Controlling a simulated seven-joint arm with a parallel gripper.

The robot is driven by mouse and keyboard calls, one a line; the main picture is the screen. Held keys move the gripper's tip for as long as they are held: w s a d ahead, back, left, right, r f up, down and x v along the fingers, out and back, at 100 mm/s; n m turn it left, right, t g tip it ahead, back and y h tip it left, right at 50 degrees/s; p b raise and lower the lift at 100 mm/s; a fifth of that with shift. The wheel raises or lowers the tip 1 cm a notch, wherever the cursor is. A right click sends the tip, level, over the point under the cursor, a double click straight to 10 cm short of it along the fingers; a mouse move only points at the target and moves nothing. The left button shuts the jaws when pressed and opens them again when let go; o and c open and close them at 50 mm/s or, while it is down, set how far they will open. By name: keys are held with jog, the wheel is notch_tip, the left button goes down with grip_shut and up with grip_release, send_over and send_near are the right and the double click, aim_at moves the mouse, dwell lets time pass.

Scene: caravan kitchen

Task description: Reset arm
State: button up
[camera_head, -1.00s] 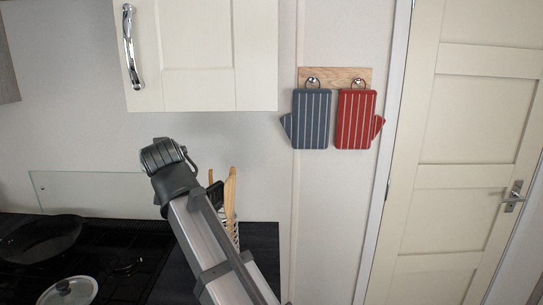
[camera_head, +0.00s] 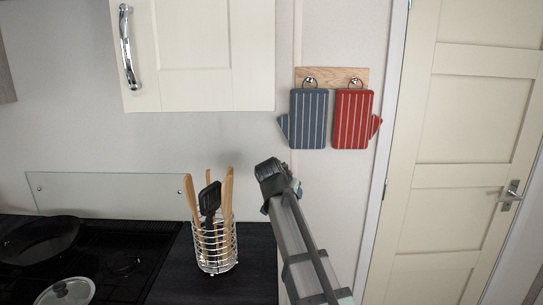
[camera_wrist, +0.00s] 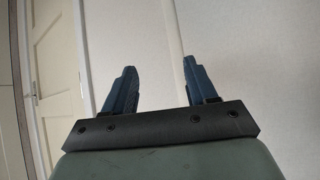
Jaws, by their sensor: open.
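My arm shows in the head view, with its dark wrist end (camera_head: 272,178) raised to the right of the utensil holder and below the mitts. My gripper (camera_wrist: 160,72) shows in the wrist view. Its two dark blue fingers stand apart with nothing between them. Beyond them is a plain pale wall, and a cream door (camera_wrist: 52,70) at the left. In the head view I cannot make out the fingers.
A wire holder (camera_head: 214,248) with several utensils stands on the dark worktop (camera_head: 180,285). A pan (camera_head: 38,238) and a lidded pot (camera_head: 66,292) are on the hob. A blue mitt (camera_head: 308,118) and a red mitt (camera_head: 352,118) hang above. A cupboard (camera_head: 200,60) is at upper left.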

jog(key=d+f+m+g+h, duration=0.1)
jog(key=d+f+g, duration=0.1)
jog(key=d+f, duration=0.35)
jog(key=d+f+g, duration=0.2)
jog(key=f, duration=0.7)
jog(key=d+f+m+g+h, duration=0.1)
jog(key=d+f, duration=0.2)
jog(key=f, duration=0.4)
jog(key=s+d+f+n+g, duration=0.1)
jog(key=s+f, duration=0.2)
jog(key=f, duration=0.3)
jog(key=s+d+f+g, duration=0.1)
jog(key=s+f, duration=0.2)
jog(key=f, duration=0.4)
jog(key=s+d+f+n+g, duration=0.1)
jog(key=s+d+f+g, duration=0.1)
jog(key=s+f, duration=0.3)
jog(key=s+a+f+n+g+y, duration=0.1)
jog(key=s+f+n+g+y, duration=0.1)
jog(key=s+f, duration=1.15)
jog(key=s+f+n+g+y, duration=0.2)
jog(key=s+f+g, duration=0.1)
jog(key=s+f, duration=1.05)
jog(key=s+a+g+y, duration=0.1)
jog(key=s+a, duration=0.1)
jog(key=s, duration=1.6)
jog(key=shift+f+n+g+y, duration=0.3)
jog(key=shift+f+n, duration=0.1)
jog(key=shift+f, duration=0.05)
